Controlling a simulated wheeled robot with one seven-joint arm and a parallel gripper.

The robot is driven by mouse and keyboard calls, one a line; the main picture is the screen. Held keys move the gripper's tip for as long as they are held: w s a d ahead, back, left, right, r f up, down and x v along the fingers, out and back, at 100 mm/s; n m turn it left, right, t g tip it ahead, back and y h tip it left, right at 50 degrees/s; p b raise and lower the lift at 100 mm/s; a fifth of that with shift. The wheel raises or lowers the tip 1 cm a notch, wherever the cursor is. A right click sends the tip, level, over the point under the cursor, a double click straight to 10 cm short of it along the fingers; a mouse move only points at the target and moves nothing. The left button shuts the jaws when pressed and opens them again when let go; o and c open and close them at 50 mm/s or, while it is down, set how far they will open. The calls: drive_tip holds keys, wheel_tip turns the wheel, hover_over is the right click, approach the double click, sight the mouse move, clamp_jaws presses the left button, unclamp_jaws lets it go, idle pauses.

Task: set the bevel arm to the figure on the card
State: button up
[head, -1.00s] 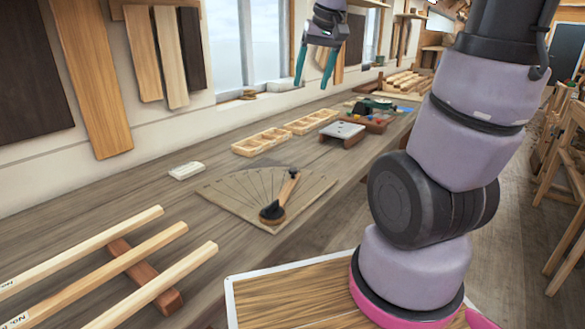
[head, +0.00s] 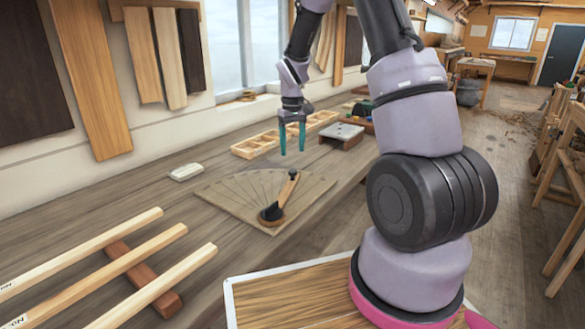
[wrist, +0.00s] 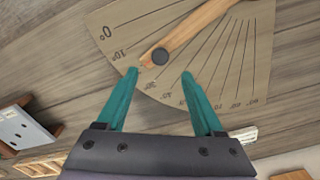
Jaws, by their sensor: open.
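The bevel board (head: 235,198) lies flat on the bench, a tan sheet with fanned lines. Its wooden bevel arm (head: 283,192) turns on a dark round pivot at the near edge and has a dark knob at its far end. In the wrist view the bevel arm (wrist: 193,30) lies just past the line marked 10°, its knob (wrist: 160,56) between and slightly ahead of my fingertips. My gripper (head: 292,151) is open, teal fingers pointing down, above the board's far edge; it also shows in the wrist view (wrist: 160,73). No readable figure card shows.
Pale wooden strips (head: 110,262) rest on a brown crosspiece at the near left.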

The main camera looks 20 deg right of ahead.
sight(292, 170)
wheel_tip(292, 170, down, 8)
drive_tip(key=shift+r, duration=0.1)
clamp_jaws()
idle(1.6)
